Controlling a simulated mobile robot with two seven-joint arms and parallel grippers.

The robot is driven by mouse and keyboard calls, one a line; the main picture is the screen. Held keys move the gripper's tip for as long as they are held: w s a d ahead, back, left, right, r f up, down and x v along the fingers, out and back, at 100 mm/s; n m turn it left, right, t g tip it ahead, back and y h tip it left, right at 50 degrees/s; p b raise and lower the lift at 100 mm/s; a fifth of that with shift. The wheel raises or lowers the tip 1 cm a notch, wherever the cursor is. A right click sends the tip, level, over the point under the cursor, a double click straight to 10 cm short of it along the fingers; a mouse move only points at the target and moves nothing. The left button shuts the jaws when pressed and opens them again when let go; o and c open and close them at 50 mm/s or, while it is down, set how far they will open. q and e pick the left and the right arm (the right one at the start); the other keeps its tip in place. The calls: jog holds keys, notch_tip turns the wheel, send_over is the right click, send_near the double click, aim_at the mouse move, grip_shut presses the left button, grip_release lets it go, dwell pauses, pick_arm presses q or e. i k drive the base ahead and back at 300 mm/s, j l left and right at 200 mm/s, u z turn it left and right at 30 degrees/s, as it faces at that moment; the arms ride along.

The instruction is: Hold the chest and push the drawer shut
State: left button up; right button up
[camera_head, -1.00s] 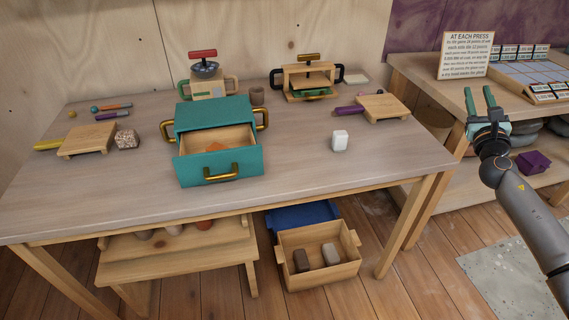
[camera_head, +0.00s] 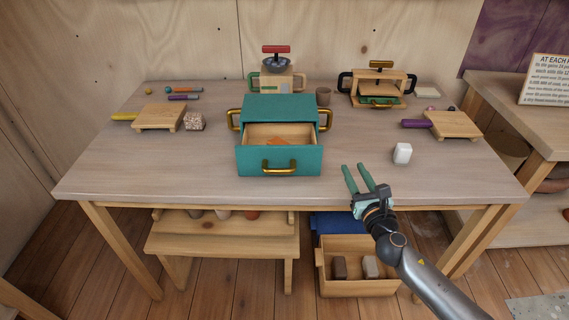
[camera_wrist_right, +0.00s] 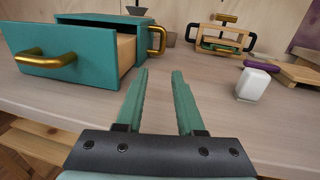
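The teal chest (camera_head: 279,106) stands on the table with a brass handle on each side. Its drawer (camera_head: 280,161) is pulled out toward the front, with a brass handle on its face and an orange piece inside. My right gripper (camera_head: 358,180) is open and empty at the table's front edge, to the right of the drawer and apart from it. In the right wrist view its green fingers (camera_wrist_right: 160,95) are spread, with the drawer front (camera_wrist_right: 88,62) to their left. My left gripper is not in view.
A white block (camera_head: 402,153) stands right of the chest. A board with a purple handle (camera_head: 455,124) lies farther right, another board (camera_head: 160,117) at left. Two press-like devices stand behind. An open wooden box (camera_head: 357,287) is on the floor. The table left of the drawer is clear.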

aim_at(279, 149)
jog(key=i+l, duration=0.15)
jog(key=i, duration=0.35)
jog(key=i+l, duration=0.1)
jog(key=i, duration=0.4)
